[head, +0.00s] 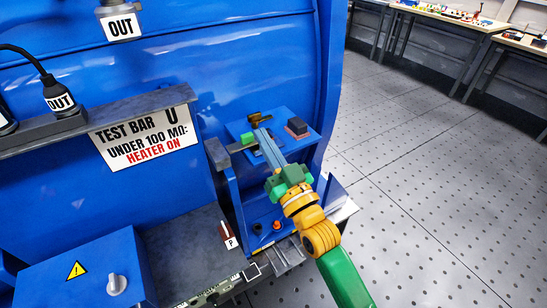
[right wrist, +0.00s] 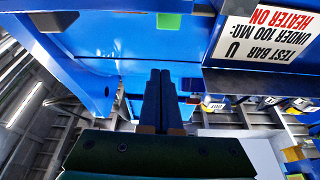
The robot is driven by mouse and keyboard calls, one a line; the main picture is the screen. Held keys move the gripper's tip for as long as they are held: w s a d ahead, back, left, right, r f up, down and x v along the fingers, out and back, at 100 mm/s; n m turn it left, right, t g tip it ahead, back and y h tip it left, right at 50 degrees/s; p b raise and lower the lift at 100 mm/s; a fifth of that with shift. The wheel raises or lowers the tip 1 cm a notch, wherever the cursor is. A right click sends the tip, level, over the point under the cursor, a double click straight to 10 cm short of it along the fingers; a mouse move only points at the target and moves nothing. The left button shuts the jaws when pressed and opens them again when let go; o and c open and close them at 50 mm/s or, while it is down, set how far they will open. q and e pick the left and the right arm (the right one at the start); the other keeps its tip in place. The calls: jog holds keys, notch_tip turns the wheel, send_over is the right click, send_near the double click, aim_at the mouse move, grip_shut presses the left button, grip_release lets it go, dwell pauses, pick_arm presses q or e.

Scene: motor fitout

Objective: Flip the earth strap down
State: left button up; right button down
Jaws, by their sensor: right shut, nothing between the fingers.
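My right gripper (head: 263,134) reaches in from the lower right, its long grey fingers shut and empty over a small blue shelf (head: 314,138). A brass-brown fitting (head: 256,119) stands at the shelf's back edge, close to the fingertips; it may be the earth strap, but I cannot tell for sure. Touch between them cannot be made out. A green block (head: 248,138) sits just left of the fingers. In the right wrist view the shut fingers (right wrist: 160,85) point at blue metal, with the green block (right wrist: 169,21) beyond their tips. My left gripper is out of view.
A dark brown block (head: 297,126) lies right of the fingers. A grey ledge (head: 95,118) with a "TEST BAR" sign (head: 147,138) juts out at left. Below are a blue box with a knob (head: 117,285) and a "P" tag (head: 231,243). Open floor lies at right.

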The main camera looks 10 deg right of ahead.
jog(key=b+v, duration=0.1)
jog(key=v, duration=0.3)
jog(key=shift+s+d+f, duration=0.2)
jog(key=shift+s+f, duration=0.1)
jog(key=shift+w, duration=0.1)
notch_tip(320, 180, down, 19)
jog(key=w+d+g+h, duration=0.1)
jog(key=g+h, duration=0.1)
jog(key=g, duration=0.3)
jog(key=s+d+f+g+h, duration=0.1)
jog(key=s+f+g, duration=0.15)
jog(key=f, duration=0.55)
jog(key=s+d+f+g+h, duration=0.15)
jog(key=s+f, duration=0.25)
jog(key=f, duration=0.5)
jog(key=s+d+f+g, duration=0.2)
jog(key=s+f, duration=0.3)
jog(key=s, duration=0.5)
jog(key=s+d+f+g+h, duration=0.1)
jog(key=s+f+g, duration=0.4)
jog(key=s, duration=0.5)
jog(key=s+d+f+g+h, duration=0.1)
jog(key=s+d+f+g, duration=0.2)
jog(key=s+f, duration=0.4)
jog(key=s, duration=0.3)
jog(key=shift+f+g, duration=0.2)
jog(key=shift+g, duration=0.2)
